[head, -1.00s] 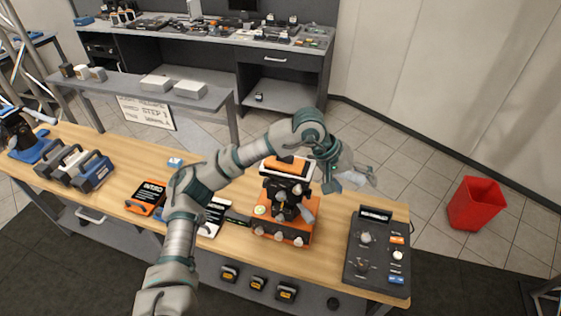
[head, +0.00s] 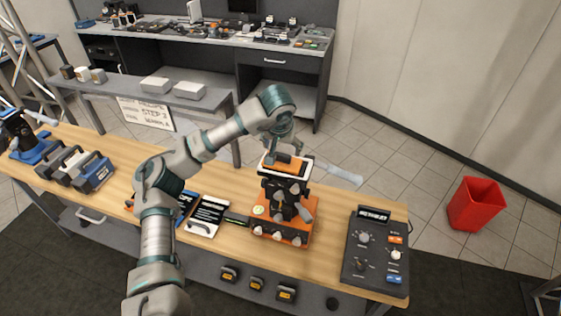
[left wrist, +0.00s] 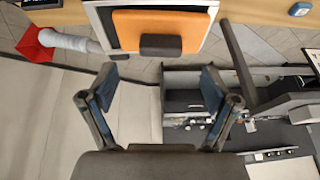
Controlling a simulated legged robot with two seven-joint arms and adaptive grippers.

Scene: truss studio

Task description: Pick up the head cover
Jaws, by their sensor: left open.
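The head cover (head: 272,160) is an orange panel with a pale border and a dark knob, on top of the black and orange machine (head: 284,234). My left gripper (head: 285,146) is just above the cover in the head view and hides part of it. In the left wrist view the cover (left wrist: 188,30) shows at the top with its knob (left wrist: 161,45) facing my left gripper (left wrist: 160,82). The two fingers are open, with nothing between them and a gap to the knob. My right gripper is not in view.
A pale tube (head: 338,174) sticks out right of the machine's top. A black control box (head: 377,252) is on the wooden table at right, and a black-and-white card (head: 208,214) lies left of the machine. A red bin (head: 474,204) stands on the floor.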

